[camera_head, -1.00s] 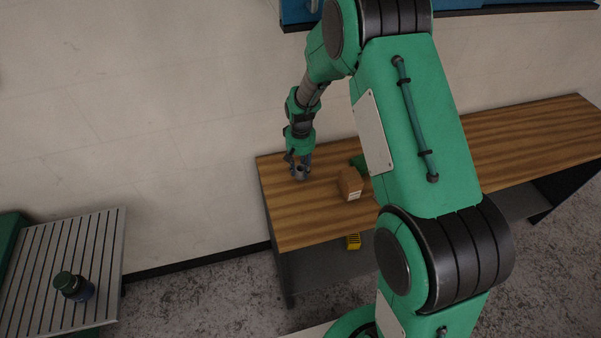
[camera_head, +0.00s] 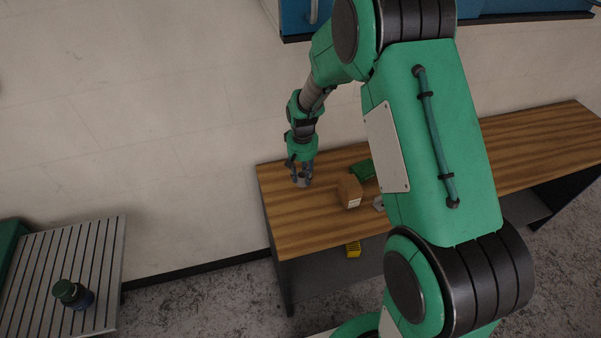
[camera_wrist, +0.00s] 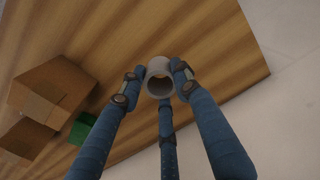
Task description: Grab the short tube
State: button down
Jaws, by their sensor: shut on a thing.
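The short tube (camera_wrist: 159,78) is a grey, hollow cylinder in the wrist view, its open end facing the camera. My gripper (camera_wrist: 158,85) has its blue fingers closed around the tube's sides, with a third finger below it. In the head view my gripper (camera_head: 301,180) is at the left end of the wooden workbench (camera_head: 290,225), and the tube there is small and mostly hidden by the fingers. I cannot tell whether the tube touches the bench top.
A cardboard box (camera_head: 349,190) stands right of my gripper, with a green item (camera_head: 363,169) behind it. A dark jar (camera_head: 72,294) stands on a slatted table (camera_head: 35,270) at left. The wall is behind the bench.

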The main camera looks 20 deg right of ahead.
jog(key=s, duration=0.4)
jog(key=s+r, duration=0.1)
jog(key=s, duration=0.8)
jog(key=shift+s+r, duration=0.2)
jog(key=shift+s, duration=0.05)
